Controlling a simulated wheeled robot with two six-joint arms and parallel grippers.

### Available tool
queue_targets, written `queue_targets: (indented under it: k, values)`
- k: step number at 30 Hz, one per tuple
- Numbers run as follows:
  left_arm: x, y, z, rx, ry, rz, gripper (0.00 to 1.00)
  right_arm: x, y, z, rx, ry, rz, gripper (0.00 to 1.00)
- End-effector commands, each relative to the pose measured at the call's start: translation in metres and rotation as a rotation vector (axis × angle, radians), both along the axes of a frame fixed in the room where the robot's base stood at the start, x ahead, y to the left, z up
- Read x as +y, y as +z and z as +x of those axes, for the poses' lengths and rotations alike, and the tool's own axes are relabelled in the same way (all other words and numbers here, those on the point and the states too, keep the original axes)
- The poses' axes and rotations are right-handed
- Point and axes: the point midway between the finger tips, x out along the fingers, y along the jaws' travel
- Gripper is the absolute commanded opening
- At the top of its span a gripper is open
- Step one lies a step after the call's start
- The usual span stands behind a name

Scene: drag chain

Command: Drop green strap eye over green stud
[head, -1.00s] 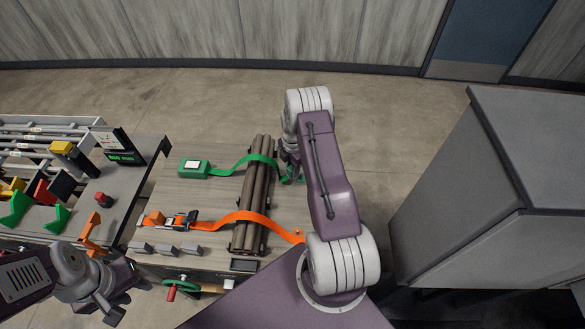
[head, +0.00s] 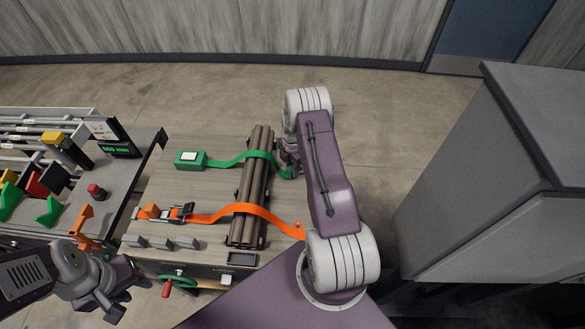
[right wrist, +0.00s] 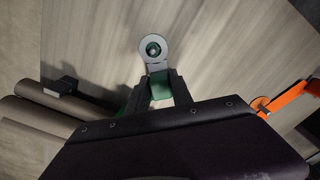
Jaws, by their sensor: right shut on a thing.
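The green strap (head: 228,163) runs from a green ratchet box (head: 190,160) over the brown pipes (head: 255,185) to my right gripper (head: 290,170), at the bench's right side. In the right wrist view, my right gripper (right wrist: 159,90) is shut on the green strap's end (right wrist: 160,88). The grey metal strap eye (right wrist: 155,67) sticks out past the fingertips. The green stud (right wrist: 153,48) shows inside the eye's hole, roughly centred. I cannot tell whether the eye is above the stud or down around it. My left gripper (head: 124,302) is open and empty at the lower left.
An orange strap (head: 225,214) crosses the pipes nearer me; its end (right wrist: 285,97) lies to the right in the wrist view. A bench with coloured parts stands left, with a red button (head: 96,191). A large grey cabinet (head: 490,190) stands right.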

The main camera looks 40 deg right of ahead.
Motion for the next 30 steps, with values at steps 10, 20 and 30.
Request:
queue_targets:
  k: [10,20,30]
  values:
    - [0.000,0.000,0.000,0.000,0.000,0.000,0.36,0.000,0.000,0.000,0.000,0.000,0.000,0.52]
    - [0.000,-0.003,0.000,0.000,0.000,0.000,0.36,-0.001,0.013,0.001,-0.004,0.000,-0.002,0.52]
    - [0.000,-0.013,0.000,0.000,0.000,0.000,0.36,-0.001,0.081,0.001,-0.003,0.000,-0.002,0.52]
